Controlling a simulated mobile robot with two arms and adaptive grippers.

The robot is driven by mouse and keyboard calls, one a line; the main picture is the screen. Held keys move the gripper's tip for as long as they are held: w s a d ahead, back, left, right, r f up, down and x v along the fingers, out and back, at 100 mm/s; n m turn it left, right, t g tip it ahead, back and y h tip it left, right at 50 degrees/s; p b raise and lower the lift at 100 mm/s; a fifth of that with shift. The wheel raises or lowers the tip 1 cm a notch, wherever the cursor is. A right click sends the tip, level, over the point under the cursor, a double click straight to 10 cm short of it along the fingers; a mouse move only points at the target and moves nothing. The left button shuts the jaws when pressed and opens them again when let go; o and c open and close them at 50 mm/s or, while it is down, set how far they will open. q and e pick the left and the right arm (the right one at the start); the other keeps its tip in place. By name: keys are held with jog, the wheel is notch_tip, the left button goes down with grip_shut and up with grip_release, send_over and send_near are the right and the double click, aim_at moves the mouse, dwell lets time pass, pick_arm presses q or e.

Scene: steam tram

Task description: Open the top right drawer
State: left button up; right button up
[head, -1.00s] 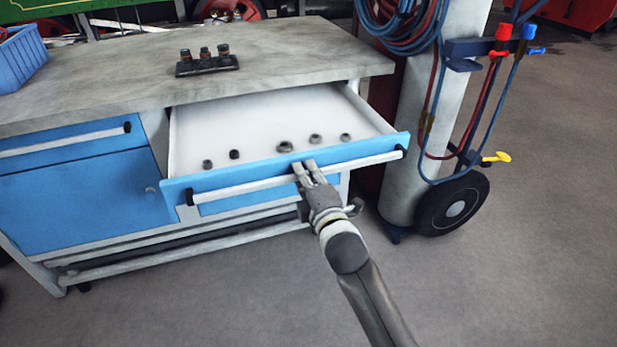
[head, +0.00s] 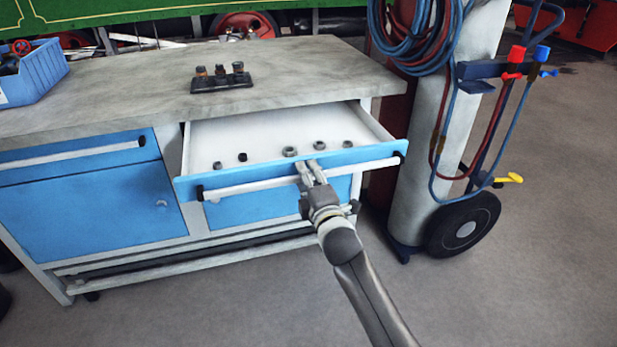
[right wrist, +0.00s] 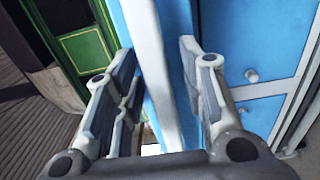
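The top right drawer (head: 262,130) is pulled out of the bench, its white inside showing. Several small dark nuts lie in it, such as the one (head: 290,151) near its front. Its pale bar handle (head: 250,184) runs along the blue front. My right gripper (head: 311,168) is at the handle, right of its middle. In the right wrist view, the handle (right wrist: 150,60) passes between the fingers of my right gripper (right wrist: 157,80); the left finger is close to it and a blue gap shows beside the right finger. My left gripper is not in view.
On the bench top (head: 130,105) are a dark block with three fittings (head: 221,78) and a blue bin (head: 38,75). Right of the bench stands a hose trolley with a grey cylinder (head: 425,150) and a wheel (head: 465,225). The floor in front is clear.

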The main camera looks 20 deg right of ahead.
jog(key=shift+s, duration=0.15)
jog(key=s, duration=1.1)
jog(key=shift+s+d, duration=0.2)
jog(key=shift+s, duration=0.15)
